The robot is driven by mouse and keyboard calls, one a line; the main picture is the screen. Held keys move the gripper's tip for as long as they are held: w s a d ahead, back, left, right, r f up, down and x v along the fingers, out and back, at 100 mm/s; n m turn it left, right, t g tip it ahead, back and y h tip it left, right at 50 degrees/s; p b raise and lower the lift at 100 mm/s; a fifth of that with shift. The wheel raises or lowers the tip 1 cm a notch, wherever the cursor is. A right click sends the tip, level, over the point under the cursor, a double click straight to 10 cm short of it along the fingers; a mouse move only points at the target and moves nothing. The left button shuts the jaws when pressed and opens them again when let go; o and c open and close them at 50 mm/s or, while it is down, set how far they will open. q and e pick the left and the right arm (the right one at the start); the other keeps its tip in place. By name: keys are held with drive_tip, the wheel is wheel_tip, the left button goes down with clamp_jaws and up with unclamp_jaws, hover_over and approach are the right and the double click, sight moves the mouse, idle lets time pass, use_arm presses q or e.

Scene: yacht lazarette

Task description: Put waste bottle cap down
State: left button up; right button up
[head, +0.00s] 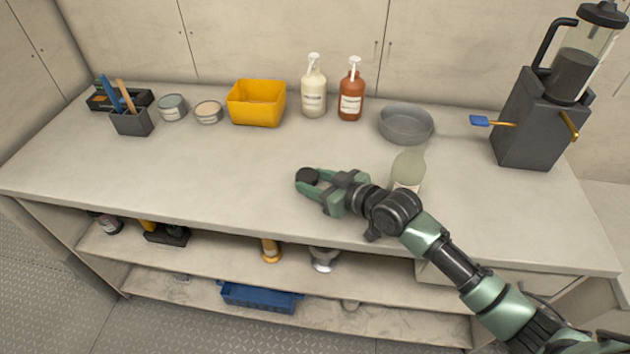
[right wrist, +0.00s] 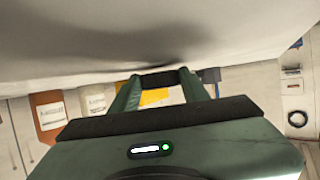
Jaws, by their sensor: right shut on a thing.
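The waste bottle cap (head: 307,174) is a small dark round piece at the tip of my right gripper (head: 311,183). My right gripper is shut on it, over the front middle of the bench top (head: 200,170). In the right wrist view the cap (right wrist: 158,79) sits between the two green fingers, close to the pale bench surface, with a dark shadow near it. I cannot tell whether it touches the bench. A pale green translucent bottle (head: 409,165) stands on the bench behind my right arm, its lower part hidden. My left gripper is not in view.
A grey round dish (head: 406,124), an orange pump bottle (head: 351,92), a cream pump bottle (head: 313,90) and a yellow bin (head: 257,103) stand along the back. A dark machine (head: 540,120) stands right. The bench left of the cap is clear.

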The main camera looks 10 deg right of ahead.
drive_tip(key=shift+s+f, duration=0.25)
drive_tip(key=shift+f, duration=0.45)
drive_tip(key=o, duration=1.3)
drive_tip(key=shift+s+a+f, duration=0.1)
drive_tip(key=shift+f, duration=0.05)
drive_tip(key=shift+r, duration=0.2)
drive_tip(key=v, duration=0.7)
drive_tip(key=r+v, duration=0.1)
drive_tip(key=v, duration=0.3)
drive_tip(key=shift+w+r, duration=0.1)
drive_tip(key=shift+w, duration=0.2)
drive_tip(key=shift+s+d+r, duration=0.3)
drive_tip(key=shift+s+r, duration=0.05)
drive_tip(key=shift+s, duration=0.05)
drive_tip(key=shift+f, duration=0.1)
